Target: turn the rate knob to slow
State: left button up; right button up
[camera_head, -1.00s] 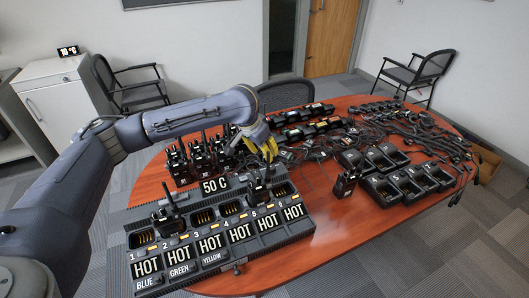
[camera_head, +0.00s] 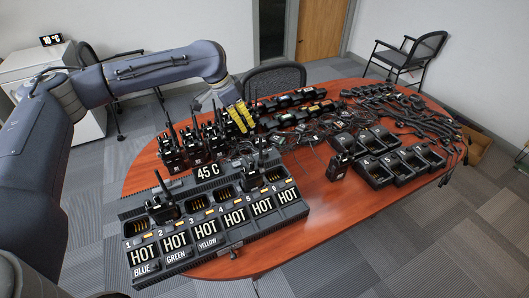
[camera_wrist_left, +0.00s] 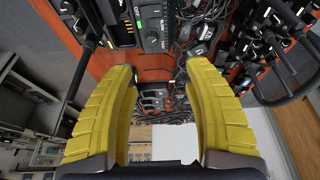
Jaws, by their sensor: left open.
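The black multi-bay charger (camera_head: 180,256) stands on the near left of the table, with HOT shown on its bay labels and 45 C on its display (camera_head: 207,170). A small dark knob-like part (camera_head: 235,246) sticks out at its front edge; I cannot read any rate or slow mark there. My left gripper (camera_head: 241,117), with yellow fingers, hangs beyond the charger's back edge, apart from that part. In the left wrist view my left gripper (camera_wrist_left: 160,70) is open and empty. A black device with a round dial (camera_wrist_left: 152,40) shows beyond the fingers. My right gripper is out of view.
Upright radios (camera_head: 190,145) stand behind the charger, close to my left gripper. A lone radio (camera_head: 338,168) and empty charger cups (camera_head: 405,165) are at the right. Tangled black cables (camera_head: 400,112) cover the far right. Bare red tabletop (camera_head: 325,215) lies front right.

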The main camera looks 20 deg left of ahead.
aim_at(264, 152)
pick_arm(q)
jog(key=w+d+f, duration=0.1)
jog(key=d+f, duration=0.1)
jog(key=f, duration=0.3)
jog(key=w+d+f+m, duration=0.1)
jog(key=d+f, duration=0.1)
jog(key=f, duration=0.3)
jog(key=w+d+f+m, duration=0.1)
jog(key=d+f, duration=0.1)
jog(key=f, duration=0.4)
jog(key=shift+w+d+f+h, duration=0.1)
jog(key=shift+w+d+h, duration=0.1)
jog(key=shift+d+h, duration=0.15)
grip_shut()
dwell(0.4)
